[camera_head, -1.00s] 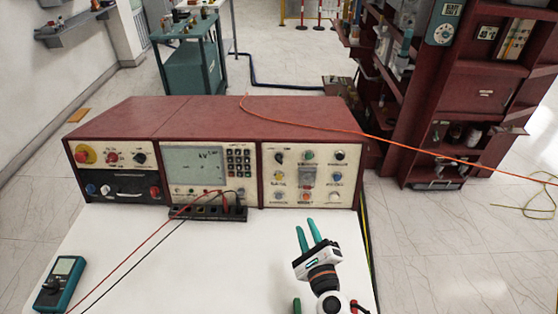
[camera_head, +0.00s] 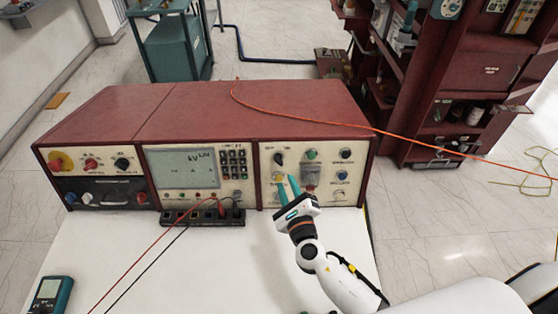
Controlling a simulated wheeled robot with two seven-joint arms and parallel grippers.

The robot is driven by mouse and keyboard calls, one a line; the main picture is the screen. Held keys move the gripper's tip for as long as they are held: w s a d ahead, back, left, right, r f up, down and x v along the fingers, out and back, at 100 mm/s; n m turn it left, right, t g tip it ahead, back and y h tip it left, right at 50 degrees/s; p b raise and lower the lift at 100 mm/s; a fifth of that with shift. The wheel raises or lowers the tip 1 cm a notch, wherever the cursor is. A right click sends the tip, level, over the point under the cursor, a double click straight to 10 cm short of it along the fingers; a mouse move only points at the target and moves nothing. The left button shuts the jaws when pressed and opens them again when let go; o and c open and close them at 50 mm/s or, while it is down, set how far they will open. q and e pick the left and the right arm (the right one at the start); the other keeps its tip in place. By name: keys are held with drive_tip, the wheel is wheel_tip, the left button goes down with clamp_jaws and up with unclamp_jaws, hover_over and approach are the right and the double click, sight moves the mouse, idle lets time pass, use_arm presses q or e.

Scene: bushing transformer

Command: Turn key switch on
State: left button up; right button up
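The red control console (camera_head: 195,110) stands at the back of the white table. Its right panel (camera_head: 330,158) carries several knobs and buttons. A dark switch (camera_head: 279,159) at this panel's upper left looks like the key switch, but its label and turn position are too small to read. My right gripper (camera_head: 287,180) is in front of this panel, with its teal fingers pointing up just below the dark switch. The fingers are a little apart with nothing seen between them. They hide part of the panel's lower left controls; contact cannot be told. My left gripper is not in view.
A terminal strip (camera_head: 202,218) with red and black leads lies before the console. A teal meter (camera_head: 51,295) lies at the table's lower left. An orange cable (camera_head: 300,115) crosses the console's top. The white tabletop (camera_head: 190,275) is mostly clear.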

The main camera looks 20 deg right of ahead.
sight(279, 164)
drive_tip(key=w, duration=0.7)
drive_tip(key=shift+d+f, duration=0.15)
drive_tip(key=shift+w, duration=0.75)
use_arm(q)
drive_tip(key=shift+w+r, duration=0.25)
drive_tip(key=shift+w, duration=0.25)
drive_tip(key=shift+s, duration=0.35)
use_arm(e)
clamp_jaws()
